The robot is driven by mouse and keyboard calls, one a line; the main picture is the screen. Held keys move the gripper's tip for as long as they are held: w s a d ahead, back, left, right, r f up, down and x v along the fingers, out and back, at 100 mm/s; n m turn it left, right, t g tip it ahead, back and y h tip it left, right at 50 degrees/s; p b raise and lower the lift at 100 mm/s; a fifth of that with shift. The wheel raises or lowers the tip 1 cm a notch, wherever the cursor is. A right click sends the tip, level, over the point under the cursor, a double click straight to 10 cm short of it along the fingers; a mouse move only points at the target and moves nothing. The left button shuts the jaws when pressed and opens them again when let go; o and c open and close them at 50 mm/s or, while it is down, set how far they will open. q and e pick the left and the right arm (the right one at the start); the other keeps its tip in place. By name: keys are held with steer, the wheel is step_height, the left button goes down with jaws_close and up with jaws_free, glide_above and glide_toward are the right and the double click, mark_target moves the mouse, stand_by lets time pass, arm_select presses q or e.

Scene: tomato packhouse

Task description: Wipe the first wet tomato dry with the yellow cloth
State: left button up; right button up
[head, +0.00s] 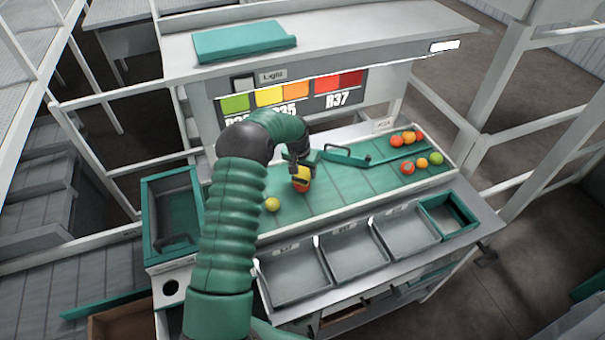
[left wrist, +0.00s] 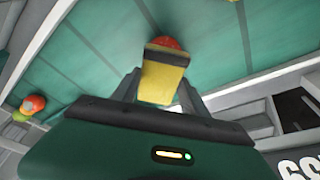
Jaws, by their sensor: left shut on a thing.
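My left gripper (head: 299,164) is over the green sorting belt (head: 335,193), pointing down. It is shut on the yellow cloth (head: 302,172), which also shows between the fingers in the left wrist view (left wrist: 160,84). A red-orange tomato (head: 301,187) is directly below the cloth, and its red top edge shows past the cloth in the left wrist view (left wrist: 167,43). The cloth appears to touch it, but part of the tomato is hidden. I cannot make out wetness. A yellow tomato (head: 272,204) lies on the belt to the left. My right gripper is not in view.
Several red, orange and green tomatoes sit at the belt's right end, around a green diverter arm (head: 350,158). Grey trays (head: 296,274) and a green-rimmed tray (head: 448,214) line the front. A colour chart (head: 290,95) stands behind. A green bin (head: 172,212) is at left.

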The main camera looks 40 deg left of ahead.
mark_target(299, 181)
arm_select(q)
steer(key=shift+s+d+p, duration=0.2)
steer(key=shift+s, duration=0.5)
steer(key=shift+s+d+p, duration=0.2)
steer(key=shift+s+d, duration=0.05)
steer(key=shift+s, duration=0.5)
steer(key=shift+s+d+p, duration=0.2)
steer(key=shift+s, duration=0.5)
steer(key=shift+w+a+b, duration=0.2)
steer(key=shift+w, duration=0.5)
steer(key=shift+w+a+b, duration=0.25)
steer(key=shift+w, duration=0.5)
steer(key=shift+w+a+b, duration=0.2)
steer(key=shift+w, duration=0.5)
steer(key=shift+r+p, duration=2)
steer(key=shift+r, duration=1.05)
steer(key=shift+f, duration=0.1)
